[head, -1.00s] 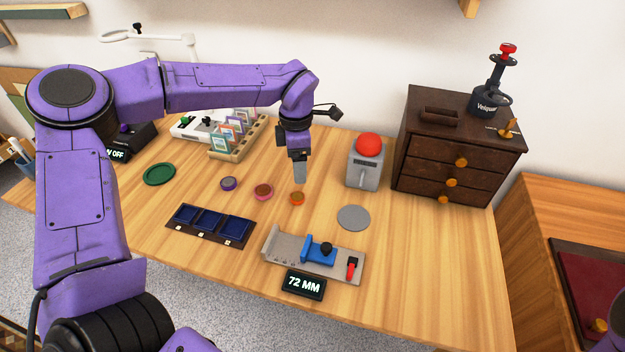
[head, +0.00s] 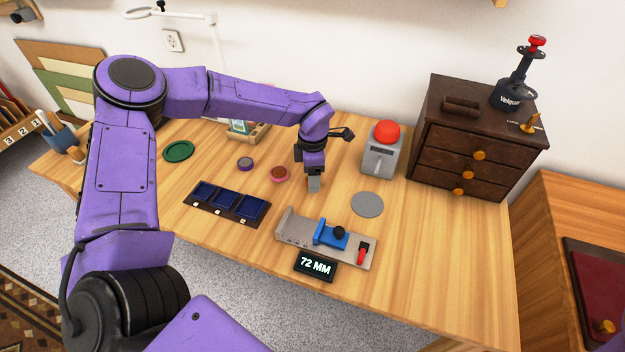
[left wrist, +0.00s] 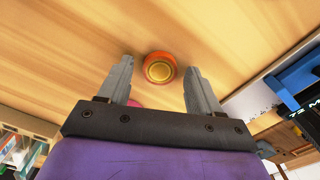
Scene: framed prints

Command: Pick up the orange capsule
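The orange capsule (left wrist: 160,69) is a small round disc with a yellowish ringed top. In the left wrist view it lies on the wooden table, between the tips of my left gripper (left wrist: 159,67). The two grey fingers are wide apart, with a gap on each side of the capsule. In the head view my left gripper (head: 314,184) points down at the table, and the capsule is hidden behind it. I cannot tell the exact height of the fingertips above the table. My right gripper is not in view.
A grey disc (head: 367,204) and a red-button box (head: 382,152) are to the right. A grey measuring jig (head: 296,230) and a dark tray (head: 226,207) stand in front.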

